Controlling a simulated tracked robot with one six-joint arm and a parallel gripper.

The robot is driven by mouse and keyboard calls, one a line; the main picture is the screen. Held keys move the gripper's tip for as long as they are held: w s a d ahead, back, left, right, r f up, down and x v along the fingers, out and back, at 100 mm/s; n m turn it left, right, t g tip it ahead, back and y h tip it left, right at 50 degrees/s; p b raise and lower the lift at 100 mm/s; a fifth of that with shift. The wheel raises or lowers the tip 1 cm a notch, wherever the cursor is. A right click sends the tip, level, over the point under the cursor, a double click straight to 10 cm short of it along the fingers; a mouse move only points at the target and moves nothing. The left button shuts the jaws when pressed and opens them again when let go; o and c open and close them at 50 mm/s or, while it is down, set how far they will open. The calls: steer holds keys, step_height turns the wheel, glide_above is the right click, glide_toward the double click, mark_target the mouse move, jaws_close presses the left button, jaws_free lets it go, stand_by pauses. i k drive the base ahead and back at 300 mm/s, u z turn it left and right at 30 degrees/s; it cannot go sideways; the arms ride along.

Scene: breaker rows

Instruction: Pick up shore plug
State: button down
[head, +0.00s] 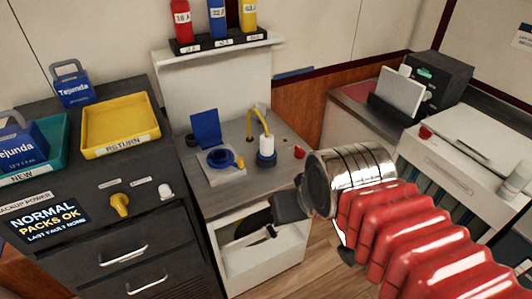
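A white plug with a blue base and a yellow cable, which looks like the shore plug (266,149), stands upright on the grey counter. Just left of it is a blue socket (223,159) with its lid raised and a yellow part at its side. My gripper (246,230) is in front of and below the counter top, before the white cabinet front, apart from the plug. Its dark fingers point left. Nothing shows clearly between them, and the gap between the fingers cannot be made out.
A yellow RETURN tray (121,126) and a teal NEW tray (48,160) with a blue Tejunda pack stand at left. Red, blue and yellow cylinders stand on a shelf (225,42) above the counter. A red button (299,152) is right of the plug.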

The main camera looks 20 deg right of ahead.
mark_target(267, 151)
steer(key=k, duration=1.3)
steer(key=z, duration=0.1)
steer(key=i, duration=1.3)
steer(key=u, duration=0.8)
steer(key=i, duration=0.5)
steer(key=u, duration=0.3)
